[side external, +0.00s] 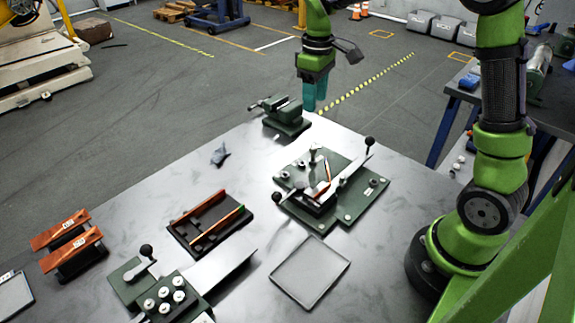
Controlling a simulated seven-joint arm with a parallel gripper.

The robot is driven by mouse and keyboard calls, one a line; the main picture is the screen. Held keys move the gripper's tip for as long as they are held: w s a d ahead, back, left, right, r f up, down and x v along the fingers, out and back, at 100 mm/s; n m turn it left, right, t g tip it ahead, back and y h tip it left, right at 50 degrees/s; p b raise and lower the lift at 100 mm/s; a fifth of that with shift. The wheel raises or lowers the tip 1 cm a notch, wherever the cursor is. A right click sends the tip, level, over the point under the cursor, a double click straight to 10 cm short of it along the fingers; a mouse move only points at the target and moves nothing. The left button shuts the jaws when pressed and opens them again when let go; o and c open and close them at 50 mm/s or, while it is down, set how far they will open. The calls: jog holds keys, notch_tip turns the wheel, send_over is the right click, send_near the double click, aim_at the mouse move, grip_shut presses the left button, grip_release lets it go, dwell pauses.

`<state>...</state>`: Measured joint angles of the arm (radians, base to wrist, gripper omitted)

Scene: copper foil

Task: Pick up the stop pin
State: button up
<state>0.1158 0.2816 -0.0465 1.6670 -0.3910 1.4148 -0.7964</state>
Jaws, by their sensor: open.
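My gripper (314,102) has teal fingers and hangs high over the far edge of the grey table, just right of the green vise. It is open, with nothing seen between its fingers, and is well apart from the fixture. A dark green fixture plate (352,207) sits right of the table's middle, with black-knobbed levers and several small pale posts and studs on it. A pale upright post (314,153) stands near its back. I cannot tell for sure which of these small parts is the stop pin.
The green vise (284,112) stands at the far edge. A dark tray (180,232) with copper strips, a shallow grey tray (287,286) and a lever press (128,282) lie nearer. Copper foil stacks (75,255) are at left.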

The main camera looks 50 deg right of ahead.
aim_at(313, 147)
notch_tip(313, 147, down, 11)
jog(key=shift+r, duration=0.2)
jog(key=shift+s+f, duration=0.15)
jog(key=shift+f, duration=1.25)
jog(key=shift+s+f, duration=0.1)
jog(key=shift+f, duration=1.25)
grip_shut()
